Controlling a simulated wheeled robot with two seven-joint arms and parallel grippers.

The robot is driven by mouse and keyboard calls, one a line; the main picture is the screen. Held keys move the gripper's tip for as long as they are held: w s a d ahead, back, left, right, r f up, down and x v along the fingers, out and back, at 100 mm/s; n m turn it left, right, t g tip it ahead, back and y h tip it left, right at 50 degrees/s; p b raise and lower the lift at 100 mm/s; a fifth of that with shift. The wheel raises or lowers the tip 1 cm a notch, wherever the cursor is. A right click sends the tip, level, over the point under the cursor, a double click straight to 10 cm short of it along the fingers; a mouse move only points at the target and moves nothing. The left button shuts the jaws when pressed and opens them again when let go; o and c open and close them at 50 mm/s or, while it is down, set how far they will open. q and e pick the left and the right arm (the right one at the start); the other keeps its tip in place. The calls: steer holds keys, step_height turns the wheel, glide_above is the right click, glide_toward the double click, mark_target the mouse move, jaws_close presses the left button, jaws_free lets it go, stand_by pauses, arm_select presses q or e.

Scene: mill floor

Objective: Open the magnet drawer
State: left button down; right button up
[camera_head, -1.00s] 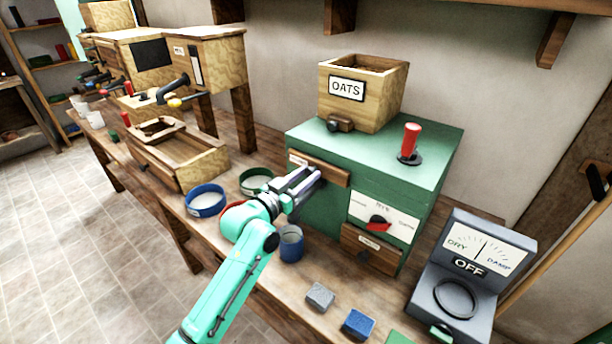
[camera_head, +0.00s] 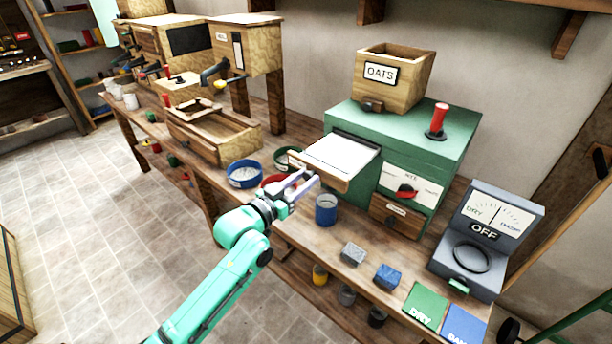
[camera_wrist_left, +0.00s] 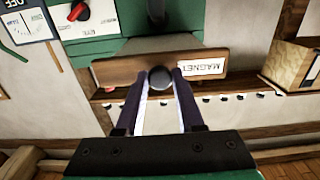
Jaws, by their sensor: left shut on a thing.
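The magnet drawer is pulled out of the green mill (camera_head: 452,133); its pale inside (camera_head: 341,156) shows in the head view. Its wooden front (camera_head: 318,176) faces my arm, and in the left wrist view the front (camera_wrist_left: 115,71) carries a label reading MAGNET (camera_wrist_left: 201,67). My left gripper (camera_head: 312,183) is shut on the drawer's round dark knob (camera_wrist_left: 159,78), with one finger on each side of it. My right gripper is not in view.
A blue cup (camera_head: 326,210), a blue-rimmed sieve (camera_head: 244,174) and a red-rimmed one stand near the drawer. Grey (camera_head: 353,253) and blue (camera_head: 388,275) blocks lie at the bench front. A grey meter (camera_head: 484,245) reading OFF stands right.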

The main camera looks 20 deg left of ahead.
arm_select(q)
steer(key=shift+s+f, duration=0.1)
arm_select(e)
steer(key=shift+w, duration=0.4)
arm_select(q)
steer(key=c, duration=0.5)
jaws_free()
steer(key=shift+c, duration=0.2)
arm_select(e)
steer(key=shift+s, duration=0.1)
arm_select(q)
steer(key=shift+s, duration=0.1)
steer(key=shift+s+a, duration=0.2)
steer(key=shift+s, duration=0.1)
steer(key=b+v, duration=0.3)
steer(key=v, duration=1)
steer(key=shift+s, duration=0.4)
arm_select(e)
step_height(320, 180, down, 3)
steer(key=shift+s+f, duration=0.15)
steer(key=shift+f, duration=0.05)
